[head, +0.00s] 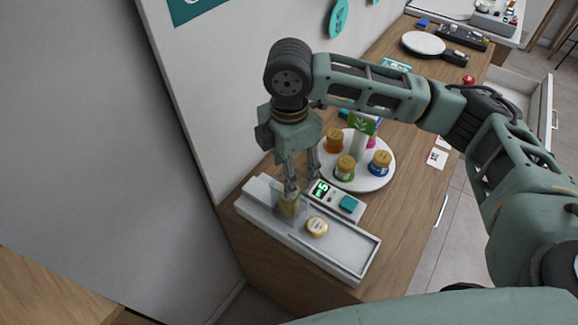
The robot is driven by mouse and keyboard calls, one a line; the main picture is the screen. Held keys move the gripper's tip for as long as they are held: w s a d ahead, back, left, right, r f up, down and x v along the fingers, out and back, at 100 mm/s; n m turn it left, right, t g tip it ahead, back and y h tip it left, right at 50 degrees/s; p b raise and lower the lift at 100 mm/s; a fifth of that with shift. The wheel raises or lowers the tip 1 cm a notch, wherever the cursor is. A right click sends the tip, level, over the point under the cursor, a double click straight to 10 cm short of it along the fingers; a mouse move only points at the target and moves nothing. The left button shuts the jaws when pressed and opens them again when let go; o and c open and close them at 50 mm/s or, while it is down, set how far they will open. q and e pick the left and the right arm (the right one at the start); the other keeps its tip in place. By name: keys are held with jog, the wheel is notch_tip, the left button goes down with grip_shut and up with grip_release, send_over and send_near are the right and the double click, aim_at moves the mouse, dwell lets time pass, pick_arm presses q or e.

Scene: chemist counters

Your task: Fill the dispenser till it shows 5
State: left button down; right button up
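The dispenser is a long light-grey tray (340,262) on the wooden counter, with a small unit beside it that has a green-lit display (321,189) and a teal button (348,203). The display appears to read 5. A translucent yellowish jar (289,207) stands in the tray. My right gripper (302,184) points down over the tray. Its fingers are spread with a gap between them, one overlapping the jar's top and the other near the display. My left gripper is not in view.
A white round turntable (381,178) behind the dispenser carries several jars with yellow lids and a green leaf sign (362,124). A white wall (220,120) stands close at the left. An open drawer (530,100) juts out at the right.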

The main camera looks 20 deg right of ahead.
notch_tip(320, 180, up, 12)
dwell(0.4)
